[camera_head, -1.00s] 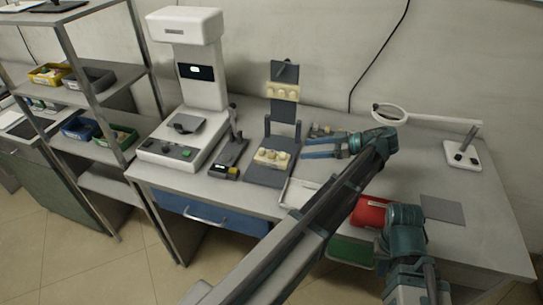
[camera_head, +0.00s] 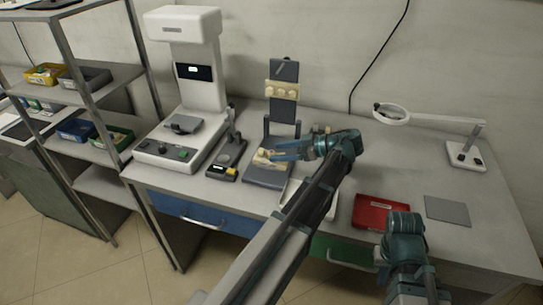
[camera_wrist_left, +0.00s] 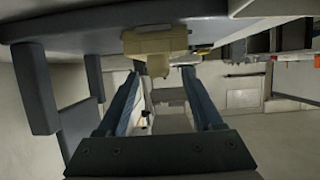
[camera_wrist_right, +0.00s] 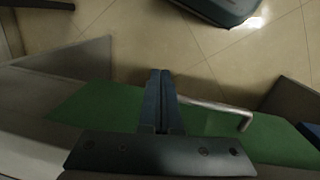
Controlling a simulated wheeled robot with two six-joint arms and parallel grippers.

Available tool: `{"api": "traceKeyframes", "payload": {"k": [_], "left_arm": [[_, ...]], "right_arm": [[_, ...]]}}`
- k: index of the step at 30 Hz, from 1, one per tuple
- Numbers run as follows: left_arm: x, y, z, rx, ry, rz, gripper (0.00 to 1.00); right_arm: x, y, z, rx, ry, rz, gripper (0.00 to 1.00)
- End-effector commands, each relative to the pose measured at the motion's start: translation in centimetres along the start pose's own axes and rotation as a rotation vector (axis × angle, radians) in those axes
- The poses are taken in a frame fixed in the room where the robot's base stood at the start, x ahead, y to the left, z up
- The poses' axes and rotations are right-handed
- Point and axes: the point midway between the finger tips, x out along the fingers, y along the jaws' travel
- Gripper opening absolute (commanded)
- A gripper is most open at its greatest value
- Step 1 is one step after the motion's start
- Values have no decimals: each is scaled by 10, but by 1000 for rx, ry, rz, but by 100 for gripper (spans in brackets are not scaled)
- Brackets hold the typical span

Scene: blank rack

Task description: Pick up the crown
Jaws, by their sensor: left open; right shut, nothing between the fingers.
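A grey articulator stand (camera_head: 284,105) holds a cream upper tooth model (camera_head: 283,90) and a cream lower tooth model (camera_head: 262,157) on its base. I cannot pick out the crown clearly; a cream tooth-like piece (camera_wrist_left: 157,66) juts from a cream model block (camera_wrist_left: 152,41) in the left wrist view. My left gripper (camera_head: 277,152) is open at the lower model, partly hiding it. In the left wrist view its fingertips (camera_wrist_left: 160,74) stand either side of the tooth-like piece, apart from it. My right gripper (camera_wrist_right: 160,76) is shut and empty, in front of a green drawer (camera_wrist_right: 100,108).
A white scanner (camera_head: 188,70) and a small dark device (camera_head: 226,160) stand left of the articulator. A white tray (camera_head: 291,192) lies partly behind my left arm. A red tray (camera_head: 381,209), a grey mat (camera_head: 447,210) and a magnifier lamp (camera_head: 463,154) are on the right.

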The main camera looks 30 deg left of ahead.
Motion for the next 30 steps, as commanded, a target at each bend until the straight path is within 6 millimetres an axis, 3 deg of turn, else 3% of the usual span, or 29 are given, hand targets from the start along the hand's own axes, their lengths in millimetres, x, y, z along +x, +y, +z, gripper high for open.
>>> {"api": "traceKeyframes", "payload": {"k": [3,9,20,30], "left_arm": [[12,0,1,0,0,0,68],[12,0,0,1,0,1,66],[11,0,0,0,0,1,1],[11,0,0,0,0,1,0]], "right_arm": [[6,-1,0,0,0,0,0],[5,0,0,0,0,0,0],[5,0,0,0,0,0,0],[4,0,0,0,0,0,0]]}}
